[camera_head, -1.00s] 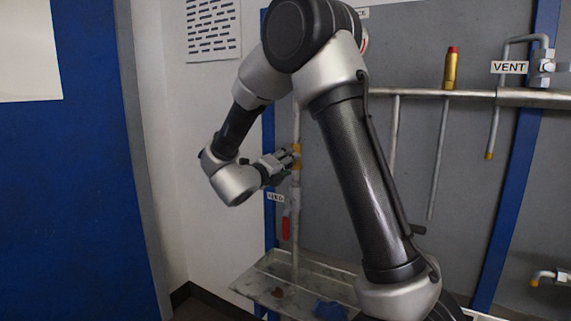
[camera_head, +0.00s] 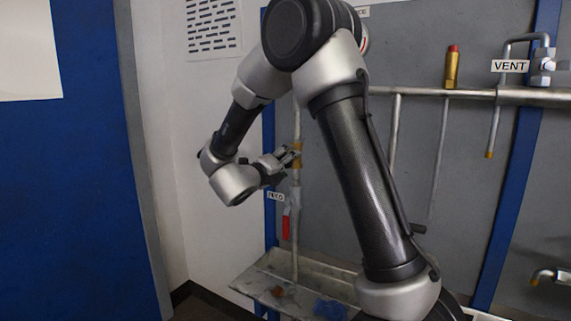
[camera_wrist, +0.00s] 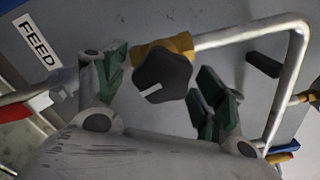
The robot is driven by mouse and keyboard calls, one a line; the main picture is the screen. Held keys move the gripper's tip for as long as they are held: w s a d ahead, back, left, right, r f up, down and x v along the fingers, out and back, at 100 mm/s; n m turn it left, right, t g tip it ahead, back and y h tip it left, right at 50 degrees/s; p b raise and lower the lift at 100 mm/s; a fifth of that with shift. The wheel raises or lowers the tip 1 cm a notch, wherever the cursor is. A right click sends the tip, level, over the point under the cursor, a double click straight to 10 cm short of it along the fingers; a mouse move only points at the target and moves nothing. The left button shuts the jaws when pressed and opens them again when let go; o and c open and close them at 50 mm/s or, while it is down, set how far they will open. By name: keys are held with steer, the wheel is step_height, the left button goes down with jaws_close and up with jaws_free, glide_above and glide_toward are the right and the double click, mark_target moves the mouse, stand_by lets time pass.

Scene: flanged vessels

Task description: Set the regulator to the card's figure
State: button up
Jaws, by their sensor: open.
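The regulator has a black lobed knob (camera_wrist: 162,75) with a white pointer mark on its face. The mark points to the lower left in the wrist view. Its brass body (camera_wrist: 182,44) sits behind the knob on a pale pipe. In the head view a brass fitting (camera_head: 297,147) shows on the vertical pipe, partly behind my fingers. My gripper (camera_head: 289,157) is open in front of it. In the wrist view its green-padded fingers (camera_wrist: 161,72) stand apart on either side of the knob, with a gap on both sides. No figure on a card is legible.
A FEED label (camera_head: 275,197) and a red valve handle (camera_head: 286,227) are below my gripper. A metal tray (camera_head: 262,281) lies at the pipe's foot. A printed sheet (camera_head: 213,25) hangs on the wall. A brass red-topped fitting (camera_head: 450,68) and a VENT label (camera_head: 510,66) are to the right.

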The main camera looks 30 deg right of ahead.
steer(key=v, duration=1.1)
steer(key=shift+s+a, duration=0.2)
steer(key=shift+a, duration=0.1)
